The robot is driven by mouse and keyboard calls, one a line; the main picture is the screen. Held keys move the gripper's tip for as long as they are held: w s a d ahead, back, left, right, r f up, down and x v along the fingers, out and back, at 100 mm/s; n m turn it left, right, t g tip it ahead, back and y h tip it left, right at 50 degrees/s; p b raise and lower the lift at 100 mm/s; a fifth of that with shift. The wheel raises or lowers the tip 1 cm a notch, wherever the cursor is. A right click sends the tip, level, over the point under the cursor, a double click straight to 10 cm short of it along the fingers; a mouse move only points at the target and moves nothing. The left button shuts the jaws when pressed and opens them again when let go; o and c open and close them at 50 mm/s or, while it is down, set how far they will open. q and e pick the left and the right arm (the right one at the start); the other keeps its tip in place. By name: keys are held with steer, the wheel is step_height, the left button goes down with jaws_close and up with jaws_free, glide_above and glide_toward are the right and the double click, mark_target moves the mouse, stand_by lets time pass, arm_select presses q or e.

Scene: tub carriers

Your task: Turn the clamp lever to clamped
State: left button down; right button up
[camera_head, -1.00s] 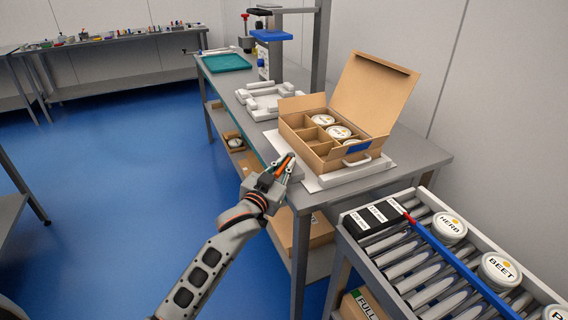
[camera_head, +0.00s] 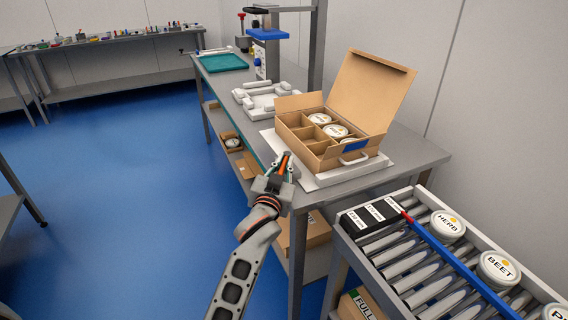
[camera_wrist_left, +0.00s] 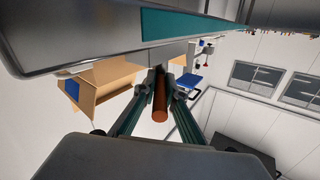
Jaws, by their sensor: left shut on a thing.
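The clamp lever (camera_head: 283,168) is a thin orange-red bar at the near front edge of the steel bench. In the left wrist view it is a reddish-brown rod (camera_wrist_left: 160,103) lying between the two fingers. My left gripper (camera_head: 284,160) is shut on it, with one finger on each side. The lever's far end and pivot are hidden by the fingers and a grey block under the bench edge. I cannot read any clamped mark. My right gripper is not in view.
An open cardboard box (camera_head: 299,133) with white tubs stands on a white carrier (camera_head: 346,174) just behind the lever. A roller rack (camera_head: 392,284) is at right. Floor on the left is free.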

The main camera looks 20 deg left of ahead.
arm_select(q)
steer(key=shift+w+r, duration=0.1)
steer(key=shift+r, duration=0.3)
steer(key=c, duration=2.4)
jaws_free()
steer(key=o, duration=0.3)
steer(key=shift+w+f, duration=0.25)
steer(key=shift+f, duration=0.05)
steer(key=shift+s+f, duration=0.15)
steer(key=shift+s, duration=0.45)
steer(key=s, duration=0.6)
steer(key=shift+s+d+r, duration=0.2)
steer(key=shift+s+d, duration=0.05)
steer(key=shift+s, duration=0.05)
